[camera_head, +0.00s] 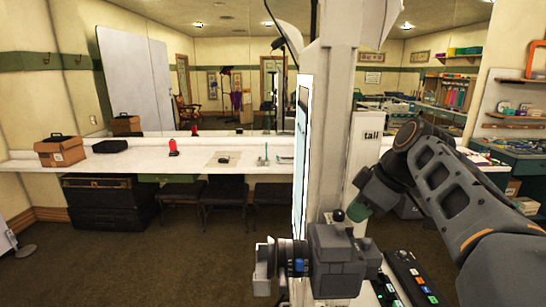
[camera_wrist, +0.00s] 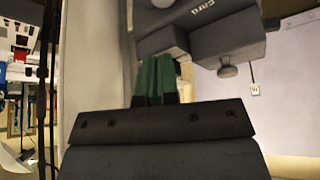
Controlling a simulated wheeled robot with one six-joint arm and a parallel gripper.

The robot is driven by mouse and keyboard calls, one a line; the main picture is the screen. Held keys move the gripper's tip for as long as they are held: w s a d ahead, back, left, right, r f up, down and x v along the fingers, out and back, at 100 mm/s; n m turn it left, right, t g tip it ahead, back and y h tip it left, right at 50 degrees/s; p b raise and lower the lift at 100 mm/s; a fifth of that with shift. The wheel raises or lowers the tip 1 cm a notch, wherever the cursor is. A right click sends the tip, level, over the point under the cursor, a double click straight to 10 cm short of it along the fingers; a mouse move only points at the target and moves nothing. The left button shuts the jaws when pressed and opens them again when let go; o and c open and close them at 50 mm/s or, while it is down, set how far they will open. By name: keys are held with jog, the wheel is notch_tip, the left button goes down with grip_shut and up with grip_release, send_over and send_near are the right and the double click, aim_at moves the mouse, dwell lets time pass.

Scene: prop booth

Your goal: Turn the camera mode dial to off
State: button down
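The dark grey camera (camera_head: 338,265) stands low at the centre of the head view, its round lens pointing left. A small black knob (camera_head: 338,215) sticks up on its top; I cannot tell if this is the mode dial. My gripper (camera_head: 358,211), with green fingertips, is beside the knob, to its right and just above the camera body. In the wrist view the camera (camera_wrist: 215,40) fills the top and appears upside down, with the knob (camera_wrist: 228,70) to the right of my gripper (camera_wrist: 156,62). My fingers look closed together, with nothing visible between them. The fingertips' far ends are hidden against the camera.
A pale column (camera_head: 332,120) rises right behind the camera. A panel with coloured buttons (camera_head: 408,278) lies to the camera's right. A long white counter (camera_head: 190,160) with a red item (camera_head: 173,147) and a brown box (camera_head: 60,152) runs along the mirror.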

jog(key=shift+d+f, duration=0.15)
jog(key=shift+d, duration=0.05)
dwell(0.3)
jog(key=shift+d, duration=0.15)
notch_tip(320, 180, up, 6)
jog(key=p, duration=0.5)
